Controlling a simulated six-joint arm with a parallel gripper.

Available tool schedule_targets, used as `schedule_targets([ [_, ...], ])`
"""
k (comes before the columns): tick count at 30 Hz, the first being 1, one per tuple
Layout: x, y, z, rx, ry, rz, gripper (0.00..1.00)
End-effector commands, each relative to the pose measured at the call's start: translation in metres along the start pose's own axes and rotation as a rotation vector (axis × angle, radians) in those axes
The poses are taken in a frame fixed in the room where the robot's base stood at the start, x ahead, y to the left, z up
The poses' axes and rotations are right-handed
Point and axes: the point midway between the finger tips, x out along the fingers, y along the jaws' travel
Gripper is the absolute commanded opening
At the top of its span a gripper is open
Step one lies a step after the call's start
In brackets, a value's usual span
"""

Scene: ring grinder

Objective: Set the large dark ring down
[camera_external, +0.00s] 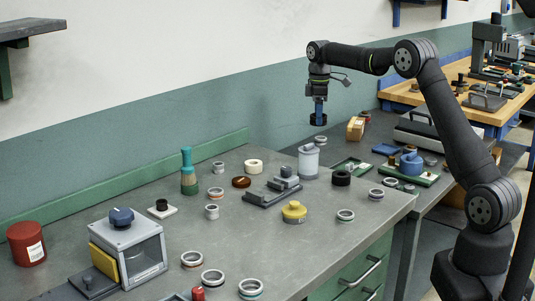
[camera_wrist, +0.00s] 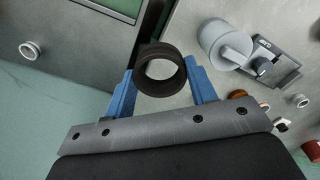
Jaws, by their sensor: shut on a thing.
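My gripper (camera_external: 319,108) is shut on a large dark ring (camera_external: 318,120) and holds it in the air, above and behind the pale cylinder in the outside view. In the wrist view the blue fingers of my gripper (camera_wrist: 161,72) press the dark ring (camera_wrist: 160,88) from both sides. The ring's hole faces the camera, and grey surface shows through it.
The pale cylinder (camera_external: 308,162) stands on the bench; it also shows in the wrist view (camera_wrist: 213,38). A grey clamp fixture (camera_external: 272,190), yellow knob (camera_external: 294,212) and several light rings are nearby. A green tray (camera_external: 408,174) stands right. Bare bench lies between the parts.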

Motion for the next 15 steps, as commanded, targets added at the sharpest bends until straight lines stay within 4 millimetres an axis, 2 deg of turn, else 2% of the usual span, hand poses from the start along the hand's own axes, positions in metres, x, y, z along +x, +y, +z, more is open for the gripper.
schedule_targets([
  [3, -0.027, 0.001, -0.001, 0.000, 0.003, 0.005, 0.24],
  [4, -0.030, -0.002, -0.001, -0.002, 0.002, 0.003, 0.24],
  [11, -0.034, -0.031, 0.001, -0.026, 0.001, 0.002, 0.24],
  [15, -0.038, -0.055, 0.004, -0.046, 0.001, 0.002, 0.24],
])
